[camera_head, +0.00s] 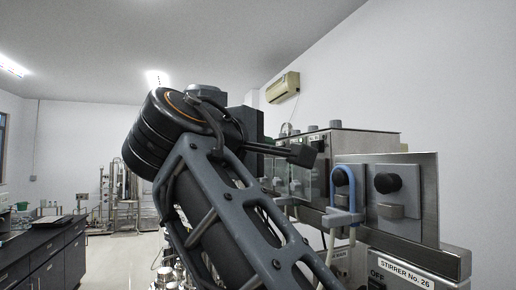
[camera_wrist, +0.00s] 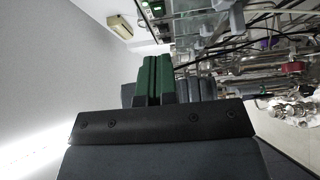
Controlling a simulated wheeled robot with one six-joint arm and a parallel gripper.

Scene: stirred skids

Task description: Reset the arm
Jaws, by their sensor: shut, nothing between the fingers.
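My arm rises through the middle of the head view, and my gripper (camera_head: 302,154) points right from its upper end, beside the stirrer equipment. The gripper is shut with nothing between its fingers. In the wrist view, the gripper (camera_wrist: 156,75) shows as dark and green parts close together above a dark bar. The arm is bent, and its dark links hide part of the room behind it.
A dark lab bench (camera_head: 45,255) is at the left. An air conditioner (camera_head: 283,87) hangs on the wall. Pale floor shows between.

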